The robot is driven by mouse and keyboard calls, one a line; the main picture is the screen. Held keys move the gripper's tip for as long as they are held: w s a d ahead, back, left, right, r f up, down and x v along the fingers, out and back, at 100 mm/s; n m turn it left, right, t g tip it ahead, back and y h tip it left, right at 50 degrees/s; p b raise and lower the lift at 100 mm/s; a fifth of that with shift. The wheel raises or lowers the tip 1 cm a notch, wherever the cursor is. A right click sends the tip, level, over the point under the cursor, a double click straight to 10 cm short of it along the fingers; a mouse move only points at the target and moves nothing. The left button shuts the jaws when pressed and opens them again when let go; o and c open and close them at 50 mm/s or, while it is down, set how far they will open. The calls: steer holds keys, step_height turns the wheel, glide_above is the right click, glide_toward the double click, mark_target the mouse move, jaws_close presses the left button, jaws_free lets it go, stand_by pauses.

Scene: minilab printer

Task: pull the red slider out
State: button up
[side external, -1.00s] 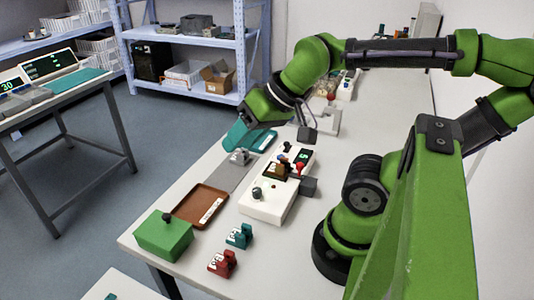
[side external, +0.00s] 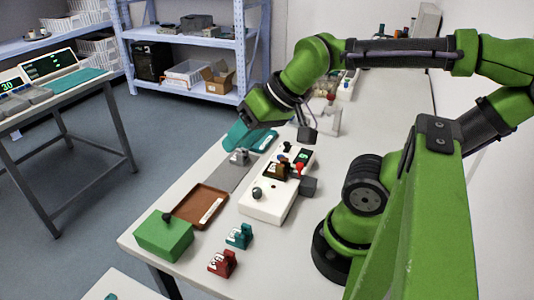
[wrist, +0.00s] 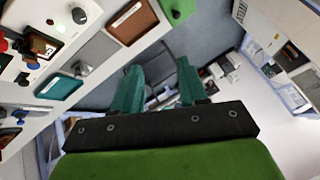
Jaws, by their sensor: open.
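A white panel box (side external: 266,208) stands on the table in the side view. A red knob (side external: 300,167) rises near its far right end, which may be the red slider; I cannot tell for sure. In the wrist view the white box (wrist: 72,16) is at upper left, with a red part (wrist: 3,45) cut by the left edge. My gripper (side external: 238,136) is left of and above the box's far end, apart from it. Its teal fingers (wrist: 157,88) are spread and empty in the wrist view, pointing off the table side toward the floor.
A teal tray (side external: 266,142), a grey mat (side external: 226,180) and a brown tray (side external: 187,211) line the table's left edge. A green box (side external: 163,240) stands at the front. Small teal (side external: 239,236) and red (side external: 222,264) blocks sit right of it.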

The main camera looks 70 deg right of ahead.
mark_target(300, 164)
steer(key=shift+o, duration=0.4)
steer(key=shift+d, duration=0.15)
steer(key=shift+s+d+f+m+g+y, duration=0.8)
steer(key=shift+d+m+g, duration=3.05)
steer(key=shift+d, duration=8.1)
steer(key=s+a+f+n+g, duration=0.1)
steer(key=f, duration=0.4)
steer(key=s+a+f, duration=0.1)
steer(key=a+f, duration=0.1)
steer(key=f, duration=0.3)
steer(key=s+a+f+n+g, duration=0.1)
steer(key=s+f, duration=0.1)
steer(key=f, duration=0.3)
steer(key=shift+a+f+n+g, duration=0.25)
steer(key=shift+n+g, duration=0.1)
jaws_close()
